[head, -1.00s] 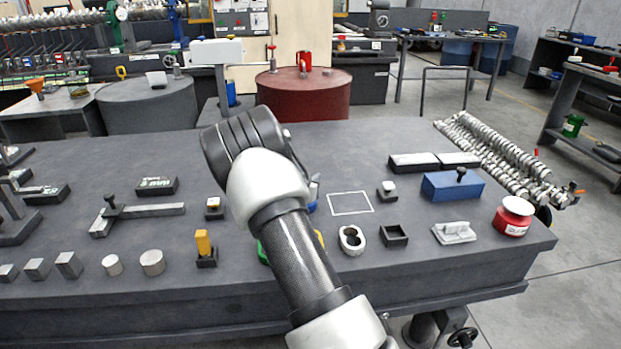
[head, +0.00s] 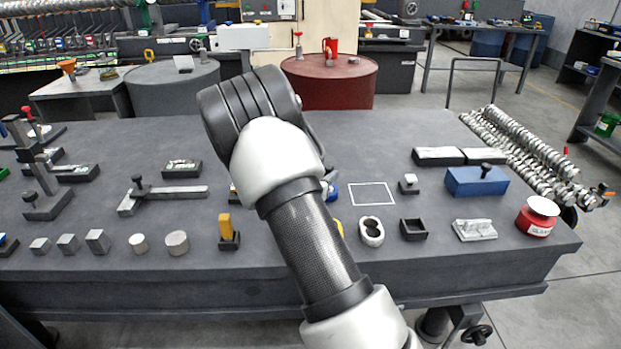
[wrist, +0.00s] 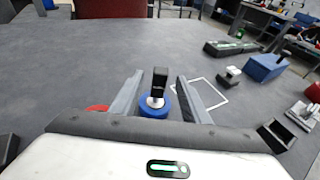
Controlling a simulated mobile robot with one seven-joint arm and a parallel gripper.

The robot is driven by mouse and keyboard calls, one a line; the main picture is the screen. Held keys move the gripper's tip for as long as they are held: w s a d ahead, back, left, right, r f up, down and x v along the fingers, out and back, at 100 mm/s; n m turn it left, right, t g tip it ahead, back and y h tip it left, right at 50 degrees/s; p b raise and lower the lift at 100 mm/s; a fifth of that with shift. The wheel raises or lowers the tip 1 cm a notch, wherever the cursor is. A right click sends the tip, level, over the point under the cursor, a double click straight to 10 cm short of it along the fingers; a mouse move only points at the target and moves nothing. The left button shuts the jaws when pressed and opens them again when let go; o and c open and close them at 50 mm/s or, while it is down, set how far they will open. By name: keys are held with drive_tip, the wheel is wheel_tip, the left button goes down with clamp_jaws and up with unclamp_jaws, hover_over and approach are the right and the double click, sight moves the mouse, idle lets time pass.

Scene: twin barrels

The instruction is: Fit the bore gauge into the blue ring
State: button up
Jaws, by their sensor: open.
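In the wrist view, the bore gauge (wrist: 160,83) stands upright, with a black square handle and a silver lower part. Its lower end is in the blue ring (wrist: 152,107), which lies on the grey table; how deep it sits I cannot tell. My gripper (wrist: 159,76) is open, with one finger on each side of the gauge and gaps showing between. In the head view, only a sliver of the blue ring (head: 333,191) shows beside my arm. My arm hides the gauge and my gripper there.
A red piece (wrist: 97,108) lies left of the blue ring, partly hidden by my gripper. A white outlined square (head: 371,194) is right of it.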

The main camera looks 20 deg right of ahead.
drive_tip(key=p+v, duration=0.1)
drive_tip(key=v, duration=0.8)
drive_tip(key=shift+d+r, duration=0.1)
